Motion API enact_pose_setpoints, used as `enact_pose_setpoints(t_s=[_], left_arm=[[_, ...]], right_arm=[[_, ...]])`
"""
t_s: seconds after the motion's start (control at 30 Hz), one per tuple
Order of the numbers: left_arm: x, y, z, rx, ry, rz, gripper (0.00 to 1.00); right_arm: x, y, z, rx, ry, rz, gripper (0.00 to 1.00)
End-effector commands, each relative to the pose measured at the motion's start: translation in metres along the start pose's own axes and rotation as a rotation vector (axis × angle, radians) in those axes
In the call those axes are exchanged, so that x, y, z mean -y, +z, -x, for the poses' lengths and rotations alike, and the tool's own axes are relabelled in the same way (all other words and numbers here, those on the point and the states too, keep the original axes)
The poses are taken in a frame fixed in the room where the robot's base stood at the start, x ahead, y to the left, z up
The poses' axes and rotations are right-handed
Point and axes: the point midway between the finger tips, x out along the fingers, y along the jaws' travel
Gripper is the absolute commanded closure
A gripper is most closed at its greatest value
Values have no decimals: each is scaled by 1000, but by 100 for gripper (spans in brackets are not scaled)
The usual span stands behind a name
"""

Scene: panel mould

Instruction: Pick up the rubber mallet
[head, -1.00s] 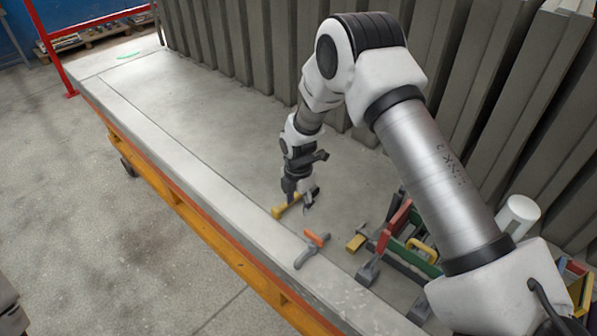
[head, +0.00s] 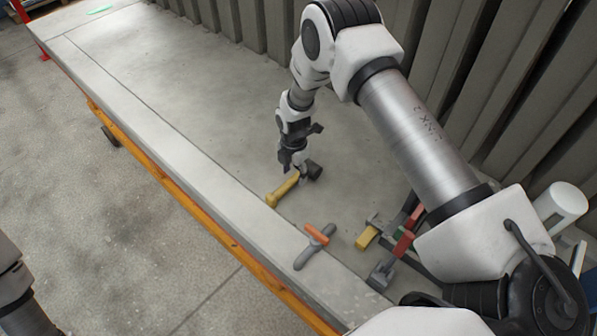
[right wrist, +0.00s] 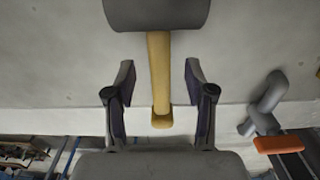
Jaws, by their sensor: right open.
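The rubber mallet has a dark head (head: 313,170) and a yellow handle (head: 283,190). It lies on the grey concrete table near its front edge. In the right wrist view the mallet's dark head (right wrist: 157,14) is at the top and its yellow handle (right wrist: 159,75) runs down between my fingers. My right gripper (head: 294,174) is open above the mallet. In the right wrist view its fingers (right wrist: 159,82) stand on either side of the handle, with a gap on both sides. My left gripper is not in view.
A grey tool with an orange part (head: 315,245) lies to the right of the mallet, also in the right wrist view (right wrist: 265,105). Several tools, one with a yellow block (head: 367,238), lie farther right. Grey panels (head: 440,90) stand behind.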

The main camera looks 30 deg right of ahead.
Motion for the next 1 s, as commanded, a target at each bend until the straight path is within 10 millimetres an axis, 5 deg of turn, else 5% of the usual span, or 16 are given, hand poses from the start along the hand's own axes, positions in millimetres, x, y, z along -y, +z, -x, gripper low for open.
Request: enact_pose_setpoints(t_s=[0.03,0.2,0.4,0.57,1.0], left_arm=[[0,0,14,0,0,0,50],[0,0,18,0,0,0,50],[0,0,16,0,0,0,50],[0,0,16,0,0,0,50],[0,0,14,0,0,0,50]], right_arm=[[0,0,-4,0,-3,1,46],[-1,0,-30,0,-2,0,46],[-2,0,-32,0,0,0,46],[-2,0,-32,0,0,0,100],[-2,0,-27,1,2,0,100]])
